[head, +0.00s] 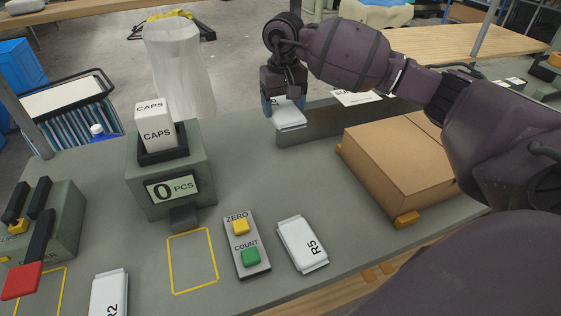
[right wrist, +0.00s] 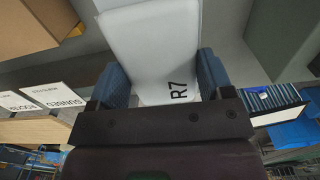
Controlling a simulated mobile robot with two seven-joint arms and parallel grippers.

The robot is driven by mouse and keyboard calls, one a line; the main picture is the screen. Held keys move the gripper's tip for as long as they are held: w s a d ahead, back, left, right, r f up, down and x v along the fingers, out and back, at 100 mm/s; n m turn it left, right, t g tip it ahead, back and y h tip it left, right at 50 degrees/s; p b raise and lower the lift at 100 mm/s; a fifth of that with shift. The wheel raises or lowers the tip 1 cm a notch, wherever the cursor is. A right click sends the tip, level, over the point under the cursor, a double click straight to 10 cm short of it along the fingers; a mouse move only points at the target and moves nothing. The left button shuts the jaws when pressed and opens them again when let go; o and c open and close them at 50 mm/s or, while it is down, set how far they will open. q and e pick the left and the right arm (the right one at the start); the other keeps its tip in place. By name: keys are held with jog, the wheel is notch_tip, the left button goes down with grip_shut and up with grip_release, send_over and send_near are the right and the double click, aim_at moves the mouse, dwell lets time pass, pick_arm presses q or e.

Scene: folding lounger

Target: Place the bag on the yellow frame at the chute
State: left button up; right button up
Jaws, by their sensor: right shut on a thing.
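My right gripper (head: 284,102) is shut on a white bag (head: 290,119), held near the far side of the table beside a grey upright panel. In the right wrist view the bag (right wrist: 150,45) carries the label R7 and lies between both blue fingers of the gripper (right wrist: 160,84). The yellow frame (head: 171,265) is an outline on the table in front of the small dark chute (head: 184,217) of the counting machine. Its inside looks empty. The held bag is well behind and right of it. My left gripper is not in view.
The counting machine (head: 167,188) reads 0 PCS, with a CAPS box on top. A ZERO/COUNT button box (head: 246,246) and bag R5 (head: 302,245) lie right of the frame. Bag R2 (head: 108,293) lies left. A cardboard box (head: 397,165) stands right; a lever device (head: 45,225) left.

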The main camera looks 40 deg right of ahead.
send_over(284, 174)
notch_tip(284, 174, down, 15)
jog(key=shift+s+r+b, duration=0.1)
jog(key=shift+r+b, duration=0.05)
jog(key=shift+b, duration=0.2)
jog(key=shift+f, duration=0.7)
notch_tip(284, 174, down, 4)
jog(key=shift+r, duration=0.15)
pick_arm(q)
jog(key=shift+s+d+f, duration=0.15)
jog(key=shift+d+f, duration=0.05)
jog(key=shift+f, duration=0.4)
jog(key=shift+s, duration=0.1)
pick_arm(e)
jog(key=shift+b, duration=0.35)
jog(key=o, duration=0.5)
jog(key=shift+f, duration=0.2)
jog(key=shift+c, duration=0.2)
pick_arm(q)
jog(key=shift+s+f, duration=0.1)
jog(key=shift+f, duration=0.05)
pick_arm(e)
jog(key=o, duration=0.5)
jog(key=shift+c, duration=0.2)
